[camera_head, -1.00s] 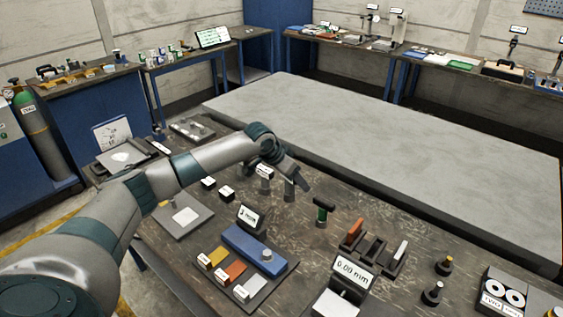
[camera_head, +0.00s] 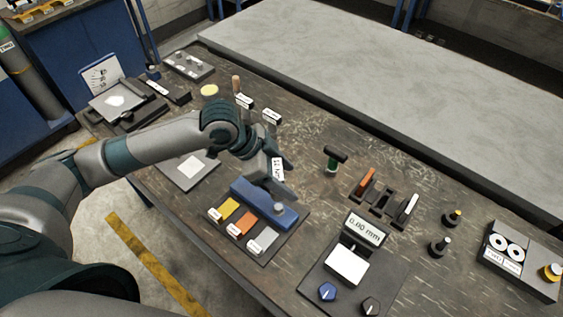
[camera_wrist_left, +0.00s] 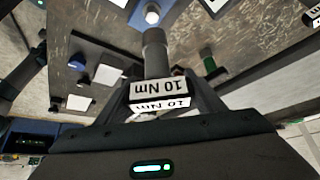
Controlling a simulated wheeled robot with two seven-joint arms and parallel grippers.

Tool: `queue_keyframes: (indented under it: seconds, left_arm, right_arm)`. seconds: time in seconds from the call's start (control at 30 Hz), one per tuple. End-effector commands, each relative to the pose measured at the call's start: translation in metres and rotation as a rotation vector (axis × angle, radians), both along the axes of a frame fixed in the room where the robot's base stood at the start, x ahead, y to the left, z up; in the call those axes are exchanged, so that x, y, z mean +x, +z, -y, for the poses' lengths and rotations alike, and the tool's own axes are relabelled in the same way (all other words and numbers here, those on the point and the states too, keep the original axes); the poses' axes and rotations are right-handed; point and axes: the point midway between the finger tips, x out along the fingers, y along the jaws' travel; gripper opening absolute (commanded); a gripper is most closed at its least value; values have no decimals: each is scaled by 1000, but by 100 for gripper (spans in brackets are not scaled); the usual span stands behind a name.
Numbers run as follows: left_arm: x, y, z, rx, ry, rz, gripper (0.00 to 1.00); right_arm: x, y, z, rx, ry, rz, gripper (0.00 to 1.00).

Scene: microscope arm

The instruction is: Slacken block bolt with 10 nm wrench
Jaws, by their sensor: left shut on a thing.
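My left gripper (camera_head: 276,180) is shut on the 10 Nm wrench, whose white label (camera_head: 278,168) shows between the fingers. In the left wrist view the wrench (camera_wrist_left: 155,58) is a grey cylinder with "10 Nm" labels, pointing away from the gripper. The blue block (camera_head: 250,195) lies on a dark plate, with a grey bolt (camera_head: 278,208) standing on its right end. The wrench is above and close to the bolt. In the left wrist view the bolt head (camera_wrist_left: 152,14) shows just beyond the wrench tip; I cannot tell if they touch. My right gripper is out of view.
Yellow, orange and grey labelled pieces (camera_head: 241,228) lie in front of the block. A 0.00 mm display (camera_head: 366,228) stands to the right, and a green-bodied tool with a black handle (camera_head: 333,160) stands behind.

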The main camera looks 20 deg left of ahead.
Motion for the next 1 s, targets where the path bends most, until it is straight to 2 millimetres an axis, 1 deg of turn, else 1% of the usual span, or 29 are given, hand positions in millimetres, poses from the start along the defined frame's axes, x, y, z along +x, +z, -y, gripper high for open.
queue_keyframes:
  seconds: [0.2, 0.37, 0.63, 0.7, 1.0]
  left_arm:
    - [0, 0, 0, -1, 1, 1, 27]
    - [1, 1, 0, -1, 1, 1, 27]
    - [0, 3, 0, 0, 2, -1, 27]
    - [0, -5, 0, -1, 2, -1, 27]
    - [0, -28, 0, 0, 2, -1, 27]
  right_arm:
    - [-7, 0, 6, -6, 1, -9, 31]
    - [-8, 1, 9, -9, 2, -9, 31]
    - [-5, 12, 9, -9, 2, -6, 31]
    - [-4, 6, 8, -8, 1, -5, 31]
    - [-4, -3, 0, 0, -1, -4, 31]
